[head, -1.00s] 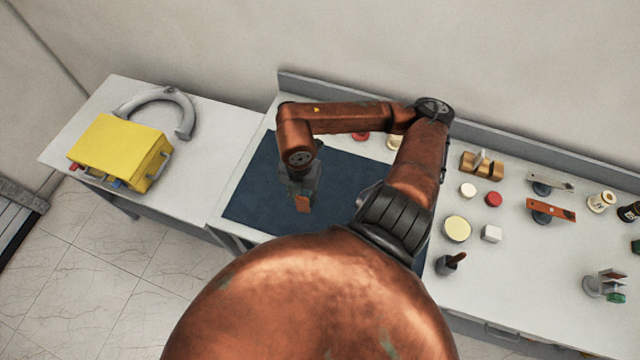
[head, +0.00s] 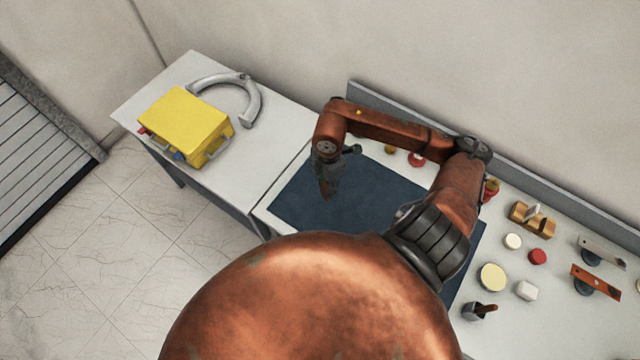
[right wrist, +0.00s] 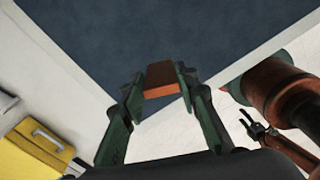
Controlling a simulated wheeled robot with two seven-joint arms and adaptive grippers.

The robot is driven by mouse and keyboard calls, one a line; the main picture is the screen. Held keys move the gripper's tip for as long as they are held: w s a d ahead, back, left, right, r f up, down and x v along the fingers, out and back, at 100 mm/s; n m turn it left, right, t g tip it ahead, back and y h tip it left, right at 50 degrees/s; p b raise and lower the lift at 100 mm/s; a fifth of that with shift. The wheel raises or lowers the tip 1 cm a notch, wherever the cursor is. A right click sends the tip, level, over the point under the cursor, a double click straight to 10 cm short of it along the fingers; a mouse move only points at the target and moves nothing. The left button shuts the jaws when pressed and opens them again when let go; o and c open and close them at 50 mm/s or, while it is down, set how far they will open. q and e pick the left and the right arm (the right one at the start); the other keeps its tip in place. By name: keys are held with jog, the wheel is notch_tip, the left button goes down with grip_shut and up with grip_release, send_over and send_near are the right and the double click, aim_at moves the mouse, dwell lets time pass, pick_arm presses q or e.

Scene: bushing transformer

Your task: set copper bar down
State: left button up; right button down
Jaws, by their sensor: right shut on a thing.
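My right gripper (head: 328,185) is shut on a copper bar (head: 326,190), over the left part of a dark blue mat (head: 390,205) on the white workbench. In the right wrist view the short orange-brown bar (right wrist: 162,77) sits between the two dark green fingers of the right gripper (right wrist: 158,88). The bar's near end points toward the camera. Whether it touches the mat cannot be told. My left gripper (right wrist: 258,123) shows small at the right of the right wrist view, its jaws apart and empty. It is not in the head view.
A yellow case (head: 185,125) and a grey horseshoe-shaped part (head: 252,105) lie on the side table at left. Discs, a wooden holder (head: 531,219) and an orange-brown strip on a stand (head: 596,281) stand to the right. The mat around the gripper is mostly clear.

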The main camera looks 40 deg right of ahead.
jog(key=w+f, duration=0.1)
jog(key=f, duration=0.1)
jog(key=w+f+p, duration=0.1)
jog(key=w+f, duration=0.1)
jog(key=f, duration=0.1)
jog(key=w+f+p, duration=0.1)
jog(key=f, duration=0.2)
jog(key=shift+w, duration=0.15)
jog(key=shift+d+f+p, duration=0.15)
jog(key=shift+f+p, duration=0.1)
jog(key=shift+p, duration=0.05)
pick_arm(q)
notch_tip(320, 180, up, 3)
jog(key=shift+w+f, duration=0.1)
jog(key=shift+w, duration=0.05)
pick_arm(e)
jog(key=shift+f, duration=0.1)
pick_arm(q)
jog(key=shift+f, duration=0.1)
pick_arm(e)
jog(key=shift+f, duration=0.15)
jog(key=c, duration=1.5)
grip_release()
